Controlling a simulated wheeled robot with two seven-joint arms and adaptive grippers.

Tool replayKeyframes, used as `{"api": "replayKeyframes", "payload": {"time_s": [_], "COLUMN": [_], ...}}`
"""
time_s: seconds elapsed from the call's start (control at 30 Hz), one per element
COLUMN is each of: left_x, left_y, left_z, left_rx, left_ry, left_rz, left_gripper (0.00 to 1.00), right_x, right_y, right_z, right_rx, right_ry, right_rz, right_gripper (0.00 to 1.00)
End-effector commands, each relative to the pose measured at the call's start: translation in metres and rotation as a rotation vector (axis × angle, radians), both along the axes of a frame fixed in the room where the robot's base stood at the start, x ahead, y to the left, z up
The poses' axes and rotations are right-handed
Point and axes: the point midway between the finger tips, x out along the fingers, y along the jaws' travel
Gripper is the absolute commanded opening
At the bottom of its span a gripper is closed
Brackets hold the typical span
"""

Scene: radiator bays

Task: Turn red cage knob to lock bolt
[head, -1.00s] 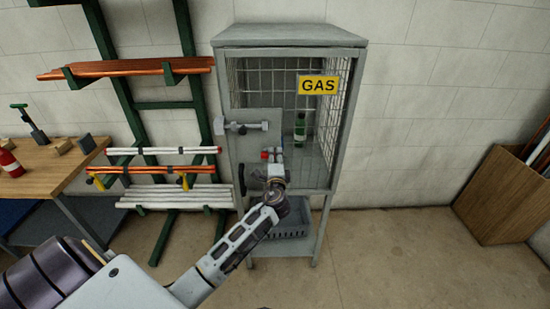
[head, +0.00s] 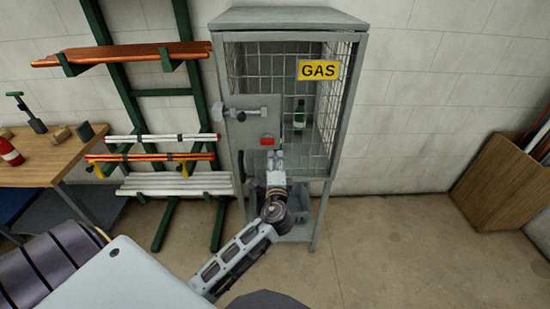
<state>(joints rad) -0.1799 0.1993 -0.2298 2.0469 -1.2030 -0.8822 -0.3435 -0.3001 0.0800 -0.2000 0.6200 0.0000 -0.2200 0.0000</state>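The red knob (head: 267,141) shows on the grey lock plate (head: 252,122) of the gas cage (head: 289,20). A grey bolt (head: 240,113) lies level across the upper part of the plate, its left end past the door's edge. My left gripper (head: 277,160) is just below and slightly right of the knob, pointing up at the cage front. A small gap seems to separate them. Its fingers are too small to tell open from shut. My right gripper is not in view.
A pipe rack (head: 165,105) and a wooden bench (head: 45,160) are on the left. A wooden bin (head: 505,185) is on the right. The floor between is clear.

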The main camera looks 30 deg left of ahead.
Motion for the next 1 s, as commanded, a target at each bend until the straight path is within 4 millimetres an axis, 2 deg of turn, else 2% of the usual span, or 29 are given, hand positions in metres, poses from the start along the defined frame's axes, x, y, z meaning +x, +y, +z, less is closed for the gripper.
{"api": "replayKeyframes", "payload": {"time_s": [0.23,1.0], "left_x": [-0.0085,-0.0059], "left_y": [-0.0051,-0.0092], "left_z": [0.0003,0.0019], "left_rx": [0.0,-0.035], "left_ry": [0.0,-0.029], "left_rz": [0.0,-0.022], "left_gripper": [0.39,0.39], "right_x": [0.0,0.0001], "right_y": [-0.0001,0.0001], "right_z": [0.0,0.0], "right_rx": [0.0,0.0], "right_ry": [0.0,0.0], "right_rz": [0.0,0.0], "right_gripper": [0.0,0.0]}}
